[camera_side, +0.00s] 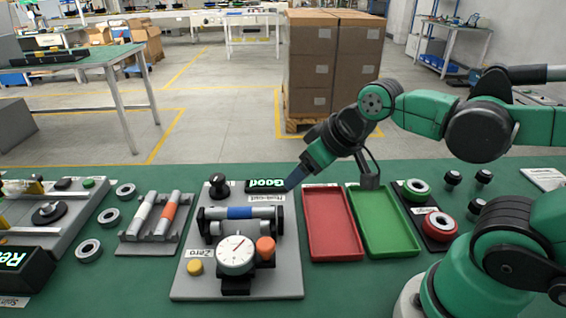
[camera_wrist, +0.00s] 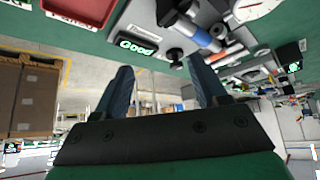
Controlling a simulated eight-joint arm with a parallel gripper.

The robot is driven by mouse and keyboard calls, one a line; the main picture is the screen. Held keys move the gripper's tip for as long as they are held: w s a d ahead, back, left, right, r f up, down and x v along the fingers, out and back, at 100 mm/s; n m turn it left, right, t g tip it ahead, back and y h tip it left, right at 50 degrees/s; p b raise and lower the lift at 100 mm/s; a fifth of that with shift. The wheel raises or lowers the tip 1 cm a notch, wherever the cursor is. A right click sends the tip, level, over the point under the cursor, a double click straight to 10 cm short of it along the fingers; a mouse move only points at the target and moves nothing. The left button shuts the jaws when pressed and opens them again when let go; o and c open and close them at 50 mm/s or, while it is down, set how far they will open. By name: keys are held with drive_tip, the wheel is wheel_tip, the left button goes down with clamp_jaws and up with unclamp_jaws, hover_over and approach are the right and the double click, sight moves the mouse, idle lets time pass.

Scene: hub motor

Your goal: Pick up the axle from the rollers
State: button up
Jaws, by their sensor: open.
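The axle (camera_side: 240,212) lies level across the rollers of the run-out gauge (camera_side: 290,275), with a blue middle band and bare metal on both sides. The dial (camera_side: 236,254) stands in front of it. The axle also shows in the wrist view (camera_wrist: 197,33), at the upper right beyond the fingers. My gripper (camera_side: 291,185) is above and behind the axle's right end, apart from it. In the wrist view my gripper (camera_wrist: 160,66) has its two blue fingers spread with nothing between them. The roller contacts are partly hidden by the dial and the axle.
A lit "Good" display (camera_side: 265,185) stands just behind the axle, close to my gripper. A red tray (camera_side: 333,258) and a green tray (camera_side: 385,254), both empty, lie to the right. A stand (camera_side: 150,238) with two more axles is at the left.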

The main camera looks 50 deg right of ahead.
sight(243, 209)
drive_tip(key=w+a+f+n+g+y, duration=0.1)
drive_tip(key=w+n, duration=0.1)
drive_tip(key=w+a+f+n+g+y, duration=0.1)
drive_tip(key=w+a+n, duration=0.1)
drive_tip(key=n, duration=0.1)
drive_tip(key=w+a+f+n+g, duration=0.1)
drive_tip(key=w+n, duration=0.1)
drive_tip(key=shift+w+a+n+y, duration=0.15)
drive_tip(key=shift+w+n+y, duration=0.15)
drive_tip(key=shift+y, duration=0.1)
drive_tip(key=shift+w+a+f+n, duration=0.15)
drive_tip(key=shift+f+n, duration=0.05)
drive_tip(key=shift+n, duration=0.1)
drive_tip(key=shift+w+a+f+g, duration=0.2)
drive_tip(key=shift+f+g, duration=0.1)
drive_tip(key=shift+f, duration=0.2)
drive_tip(key=shift+x, duration=2.35)
clamp_jaws()
